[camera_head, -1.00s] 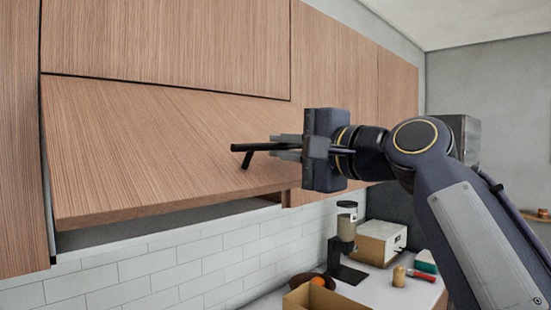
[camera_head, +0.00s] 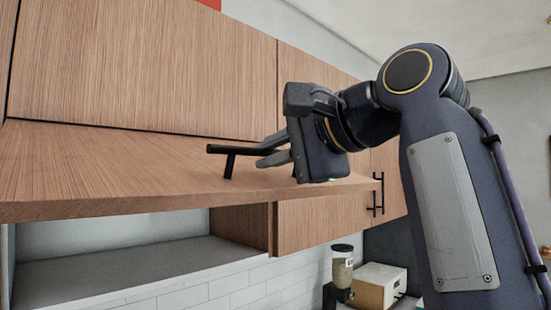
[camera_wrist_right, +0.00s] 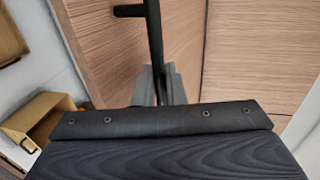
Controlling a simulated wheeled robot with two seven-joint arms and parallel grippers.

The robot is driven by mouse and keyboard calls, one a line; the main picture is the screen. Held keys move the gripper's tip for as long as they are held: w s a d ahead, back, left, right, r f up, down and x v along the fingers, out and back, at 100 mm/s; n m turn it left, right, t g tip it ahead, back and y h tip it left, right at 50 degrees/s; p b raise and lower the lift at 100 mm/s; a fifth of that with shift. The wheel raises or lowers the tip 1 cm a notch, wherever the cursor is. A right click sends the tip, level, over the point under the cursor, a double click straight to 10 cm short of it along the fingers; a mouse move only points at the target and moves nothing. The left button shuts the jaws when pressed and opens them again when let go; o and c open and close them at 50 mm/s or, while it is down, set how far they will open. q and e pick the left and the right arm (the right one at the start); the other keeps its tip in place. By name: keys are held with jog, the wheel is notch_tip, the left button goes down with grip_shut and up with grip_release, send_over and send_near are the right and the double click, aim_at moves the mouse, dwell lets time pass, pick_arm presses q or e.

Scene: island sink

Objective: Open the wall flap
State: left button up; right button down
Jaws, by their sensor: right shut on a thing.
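The wall flap (camera_head: 110,180) is a wood-grain panel, swung up and out at its lower edge, so it stands partly open and nearly level. Its black bar handle (camera_head: 235,150) sits on its outer face. My right gripper (camera_head: 268,153) is shut on the handle near its right end. In the right wrist view, the handle (camera_wrist_right: 154,45) runs down between the fingers (camera_wrist_right: 160,88) of the gripper, with the wood panel behind it. Below the flap, the open cupboard space shows a pale shelf (camera_head: 130,270). My left gripper is not in view.
Closed wooden cupboard doors (camera_head: 150,65) lie above and to the right of the flap, some with black handles (camera_head: 378,195). A grinder-like appliance (camera_head: 342,265) and a beige box-shaped appliance (camera_head: 375,285) stand below right. White tiles (camera_head: 250,285) cover the wall beneath.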

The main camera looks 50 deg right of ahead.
dwell(0.4)
jog(key=c, duration=1.8)
grip_release()
jog(key=shift+w, duration=0.1)
jog(key=shift+o, duration=0.9)
jog(key=shift+w, duration=0.1)
jog(key=v, duration=0.6)
jog(key=shift+r, duration=0.15)
jog(key=shift+f+v, duration=0.2)
jog(key=shift+v, duration=0.75)
